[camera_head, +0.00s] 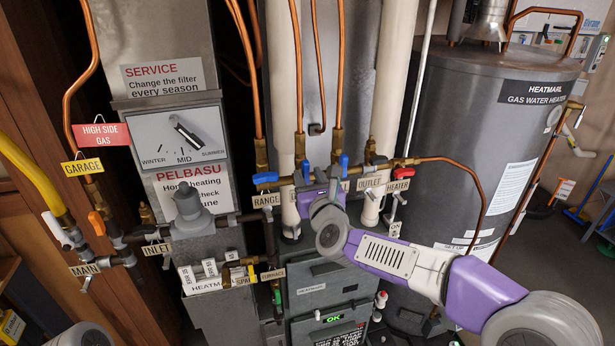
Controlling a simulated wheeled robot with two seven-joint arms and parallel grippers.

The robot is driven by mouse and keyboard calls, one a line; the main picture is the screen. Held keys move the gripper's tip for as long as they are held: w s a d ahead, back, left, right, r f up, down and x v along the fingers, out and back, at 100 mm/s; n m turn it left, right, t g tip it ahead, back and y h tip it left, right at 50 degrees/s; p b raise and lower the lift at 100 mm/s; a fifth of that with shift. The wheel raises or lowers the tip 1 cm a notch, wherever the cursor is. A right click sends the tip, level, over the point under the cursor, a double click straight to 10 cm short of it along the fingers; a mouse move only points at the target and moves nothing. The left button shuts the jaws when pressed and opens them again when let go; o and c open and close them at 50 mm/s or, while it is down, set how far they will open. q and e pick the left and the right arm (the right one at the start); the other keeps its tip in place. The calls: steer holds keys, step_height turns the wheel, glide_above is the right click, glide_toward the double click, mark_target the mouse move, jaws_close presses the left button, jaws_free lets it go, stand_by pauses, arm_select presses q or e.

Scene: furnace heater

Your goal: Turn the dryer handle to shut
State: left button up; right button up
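My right arm comes in from the right, and my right gripper (320,192) is at the pipe manifold in the middle, among the blue valve handles. Its fingers point away and I cannot see their opening. One blue handle (306,170) stands just above and left of the gripper, and another blue handle (343,164) stands upright just right of it. I cannot tell whether the gripper touches either. No dryer label is readable; a tag behind the gripper is mostly hidden, so I cannot tell which handle is the dryer's. My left gripper is out of view.
A blue handle (265,178) lies sideways above the RANGE tag (266,200). A red handle (403,173) sits above the HEATER tag (397,185). White vertical pipes (385,80) and copper lines crowd the manifold. The grey water heater (470,150) stands right.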

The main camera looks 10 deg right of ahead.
jaws_close()
steer(key=m+b, duration=0.2)
steer(key=b, duration=0.1)
steer(key=shift+f, duration=0.1)
steer(key=m+b, duration=0.2)
steer(key=shift+b, duration=0.4)
steer(key=shift+m, duration=0.3)
